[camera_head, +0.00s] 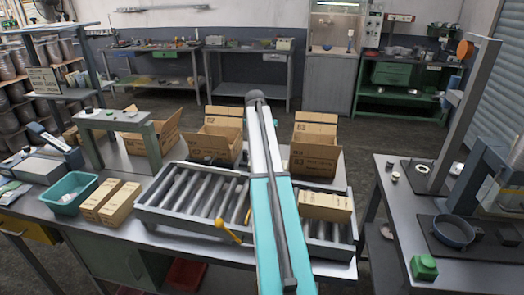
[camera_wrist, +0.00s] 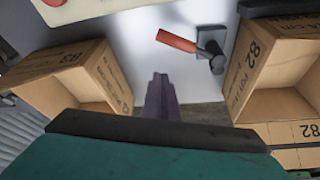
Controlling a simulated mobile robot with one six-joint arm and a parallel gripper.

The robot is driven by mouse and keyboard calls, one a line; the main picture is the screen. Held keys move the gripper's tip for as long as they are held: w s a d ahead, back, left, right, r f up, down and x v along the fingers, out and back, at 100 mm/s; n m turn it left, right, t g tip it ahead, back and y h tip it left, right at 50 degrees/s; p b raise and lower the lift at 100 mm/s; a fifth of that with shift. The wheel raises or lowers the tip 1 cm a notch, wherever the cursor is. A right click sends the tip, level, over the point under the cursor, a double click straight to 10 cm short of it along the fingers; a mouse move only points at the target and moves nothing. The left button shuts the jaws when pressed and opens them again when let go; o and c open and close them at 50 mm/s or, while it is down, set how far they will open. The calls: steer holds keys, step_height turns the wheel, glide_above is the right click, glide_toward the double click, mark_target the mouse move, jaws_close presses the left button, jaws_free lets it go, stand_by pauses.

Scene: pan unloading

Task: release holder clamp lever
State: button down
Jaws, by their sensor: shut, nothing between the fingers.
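A lever with an orange-red handle (camera_wrist: 177,41) is fixed to a grey bracket (camera_wrist: 212,40) with a dark round knob, on a pale surface in the upper part of the wrist view. My gripper (camera_wrist: 160,80) is shut and empty, with its dark fingers below the lever and apart from it. In the head view my teal and white arm reaches away over the roller conveyor; the fingers cannot be made out there. I cannot pick out the red-handled lever in the head view. A yellow lever (camera_head: 229,231) is on the conveyor's front side.
Open cardboard boxes flank my gripper on the left (camera_wrist: 75,78) and right (camera_wrist: 280,75). The roller conveyor (camera_head: 160,216) carries a closed carton (camera_head: 325,207). A dark round pan (camera_head: 453,231) sits on the right table beside a tall grey stand (camera_head: 468,110).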

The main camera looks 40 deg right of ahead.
steer(key=w+b+v, duration=0.1)
steer(key=b+v, duration=0.1)
steer(key=v, duration=0.6)
steer(key=shift+s+a+r, duration=0.2)
steer(key=shift+a+r, duration=0.05)
steer(key=shift+r, duration=0.15)
